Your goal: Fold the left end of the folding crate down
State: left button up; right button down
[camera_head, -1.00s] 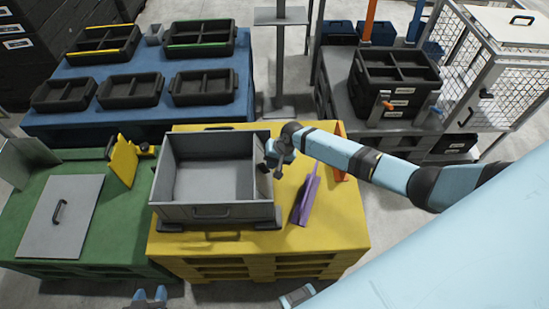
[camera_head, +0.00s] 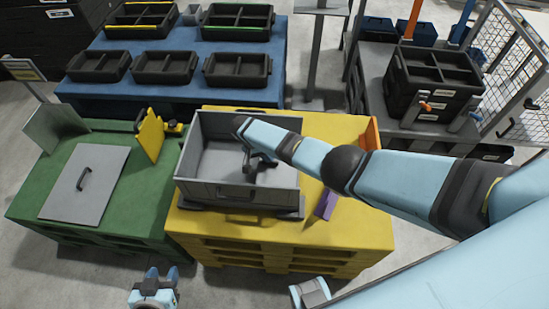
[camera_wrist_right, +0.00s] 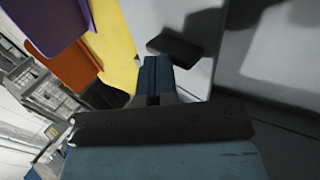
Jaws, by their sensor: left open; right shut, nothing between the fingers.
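The grey folding crate (camera_head: 237,193) stands on the yellow pallet table. Its front and back walls are upright. Its left end (camera_head: 187,148) also stands upright, with no gripper at it. Its right end is largely hidden by my right arm, so I cannot tell how it stands. My right gripper (camera_head: 262,163) is over the crate's interior, shut and empty. Its closed fingers (camera_wrist_right: 153,75) show in the right wrist view, near grey panels and a dark handle-like piece (camera_wrist_right: 176,44). My left gripper (camera_head: 161,273) is open and empty at the bottom edge, apart from the crate.
A purple piece (camera_head: 326,204) and an orange panel (camera_head: 371,133) are on the yellow table (camera_head: 340,232), right of the crate. The green table (camera_head: 120,208) at left holds a grey lid (camera_head: 86,182) and a yellow upright plate (camera_head: 148,135). Black trays stand on the blue table behind.

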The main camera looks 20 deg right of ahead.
aim_at(262, 161)
jog(key=f+b, duration=0.1)
jog(key=a+f+b, duration=0.1)
jog(key=shift+w+a+f+b, duration=0.2)
jog(key=shift+w+b, duration=0.1)
jog(key=shift+b, duration=0.1)
pick_arm(q)
jog(key=shift+w+f+b, duration=0.2)
jog(key=shift+f+b, duration=0.4)
jog(key=shift+f, duration=1.4)
pick_arm(e)
jog(key=shift+w+a+f, duration=0.15)
jog(key=shift+a+f, duration=0.15)
jog(key=shift+f, duration=0.1)
pick_arm(q)
jog(key=shift+r, duration=0.1)
pick_arm(e)
jog(key=shift+r, duration=0.1)
